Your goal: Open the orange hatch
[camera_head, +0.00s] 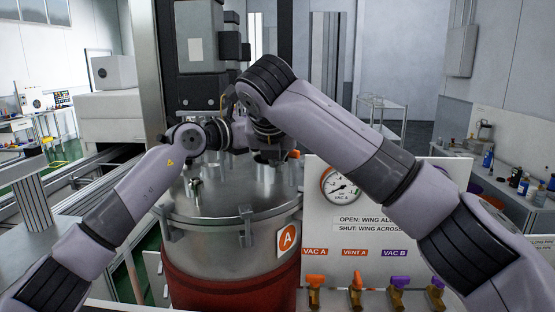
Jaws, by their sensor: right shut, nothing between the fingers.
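A steel vessel (215,235) with an orange A label and a red lower body stands in the middle. A small orange part (294,154) shows at the right back of its lid, just right of my right wrist. I cannot tell whether it belongs to the orange hatch, and no full hatch is visible behind my arms. My right gripper (266,156) points down over the lid, shut and empty. My left arm reaches in from the left to the same area. Its gripper (232,143) is mostly hidden among the wrist parts, so its jaws are unclear.
A white panel (385,225) right of the vessel carries a gauge (341,188) and a row of orange and purple valves (354,284). Clamps (246,226) stand out from the lid's rim. A dark column unit (199,45) rises behind. A bench with bottles is at right.

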